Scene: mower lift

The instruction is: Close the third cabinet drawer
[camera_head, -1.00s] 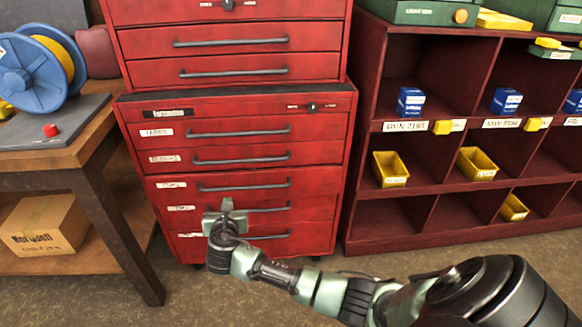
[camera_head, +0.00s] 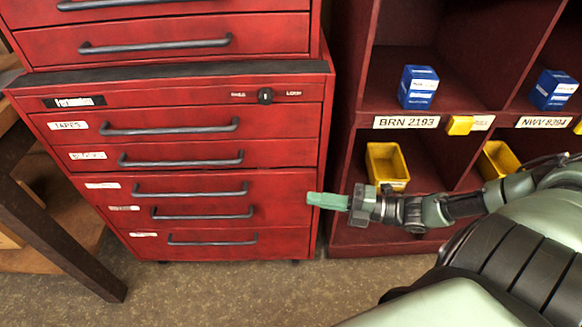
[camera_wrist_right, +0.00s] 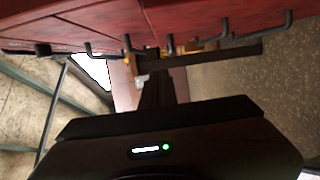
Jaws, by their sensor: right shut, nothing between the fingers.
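The red tool cabinet (camera_head: 290,112) stands at left centre in the head view. The third drawer (camera_head: 285,182) of its lower block has a dark bar handle (camera_head: 190,193) and appears to stand slightly proud of its neighbours; the gap is hard to judge. My right gripper (camera_head: 312,199) is shut and empty, pointing left at the cabinet's right edge around the height of the third and fourth drawers. I cannot tell whether it touches. In the right wrist view, the red drawer fronts (camera_wrist_right: 200,18) with several handles run along the top. My left gripper is out of view.
A dark red shelf unit (camera_head: 350,150) with blue boxes (camera_head: 418,87) and yellow bins (camera_head: 387,165) stands close to the cabinet's right. A wooden bench leg (camera_head: 60,235) is at left. Floor (camera_head: 230,295) in front of the cabinet is clear.

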